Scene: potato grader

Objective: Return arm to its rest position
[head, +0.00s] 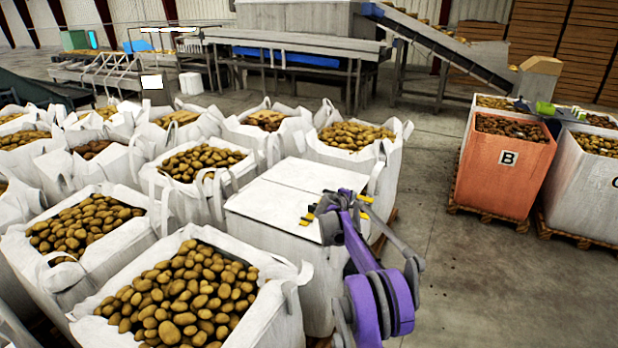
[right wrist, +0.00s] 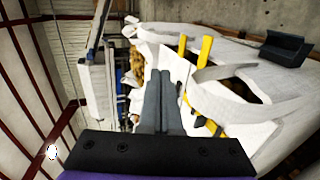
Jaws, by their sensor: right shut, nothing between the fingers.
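My right arm, purple and grey, reaches up from the bottom in the head view. Its right gripper (head: 326,206) is above a white flat-topped container (head: 275,208) among the potato bags. In the right wrist view, the two grey fingers of the right gripper (right wrist: 161,74) lie together with nothing between them. Yellow pieces show around the gripper in both views; I cannot tell what they belong to. White bag fabric (right wrist: 238,98) with loops is close beside the fingers in the wrist view. My left gripper is not in view.
White bags full of potatoes (head: 70,275) crowd the left and front. An orange crate marked B (head: 503,175) and a white crate (head: 580,190) stand on pallets at right. A conveyor (head: 440,45) is behind. The concrete floor (head: 470,280) at lower right is clear.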

